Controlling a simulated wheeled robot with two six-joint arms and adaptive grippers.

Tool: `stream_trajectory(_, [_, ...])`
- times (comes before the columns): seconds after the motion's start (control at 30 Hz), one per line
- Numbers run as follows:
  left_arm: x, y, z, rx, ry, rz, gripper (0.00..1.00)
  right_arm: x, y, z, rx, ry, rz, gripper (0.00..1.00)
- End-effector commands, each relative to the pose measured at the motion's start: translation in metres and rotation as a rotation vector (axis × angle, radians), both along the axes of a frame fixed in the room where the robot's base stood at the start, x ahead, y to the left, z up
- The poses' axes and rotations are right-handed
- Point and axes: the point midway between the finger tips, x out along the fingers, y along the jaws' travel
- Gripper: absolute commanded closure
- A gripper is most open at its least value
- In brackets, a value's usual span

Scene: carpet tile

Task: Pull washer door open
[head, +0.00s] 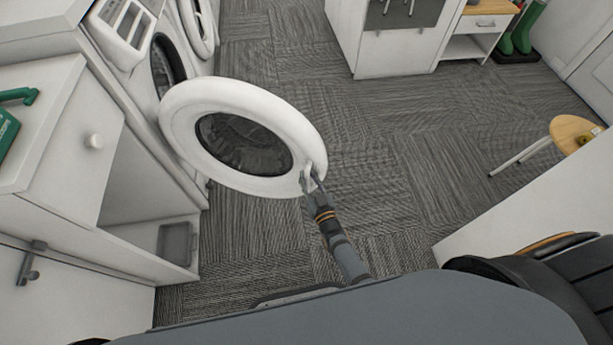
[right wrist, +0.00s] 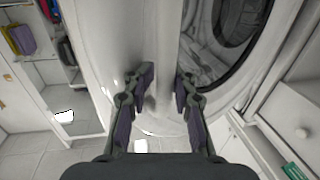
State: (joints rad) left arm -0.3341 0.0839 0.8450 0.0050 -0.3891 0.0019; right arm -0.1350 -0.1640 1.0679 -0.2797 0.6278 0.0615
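The washer door (head: 190,105) is a white ring with dark glass in the middle. It stands swung out wide from the washer (head: 127,40) at the left of the head view. My right gripper (head: 312,180) is at the door's free edge, on the near right side of the ring. In the right wrist view its two fingers (right wrist: 164,92) stand apart, with the white door rim (right wrist: 168,45) between them; it looks shut on the rim. The contact faces of the fingers are hidden. My left gripper is not in view.
A round wooden stool (head: 573,134) is at the right. Green boots (head: 520,30) stand at the back. The carpet (head: 390,150) between is clear.

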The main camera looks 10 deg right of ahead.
Motion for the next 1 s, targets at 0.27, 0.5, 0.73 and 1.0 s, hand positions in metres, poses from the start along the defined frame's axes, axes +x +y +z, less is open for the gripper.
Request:
stream_trajectory(0.27, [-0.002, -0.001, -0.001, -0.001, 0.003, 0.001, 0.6, 0.001, 0.001, 0.0, 0.0, 0.0, 0.001, 0.62])
stream_trajectory(0.5, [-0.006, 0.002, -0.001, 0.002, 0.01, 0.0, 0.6, -0.006, 0.001, 0.001, 0.001, -0.001, 0.001, 0.62])
stream_trajectory(0.73, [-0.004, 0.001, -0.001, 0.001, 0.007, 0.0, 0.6, -0.056, -0.007, 0.0, 0.0, 0.003, 0.0, 0.62])
stream_trajectory(1.0, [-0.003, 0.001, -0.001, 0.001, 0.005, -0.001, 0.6, -0.108, -0.015, 0.0, -0.001, 0.001, 0.0, 0.62])
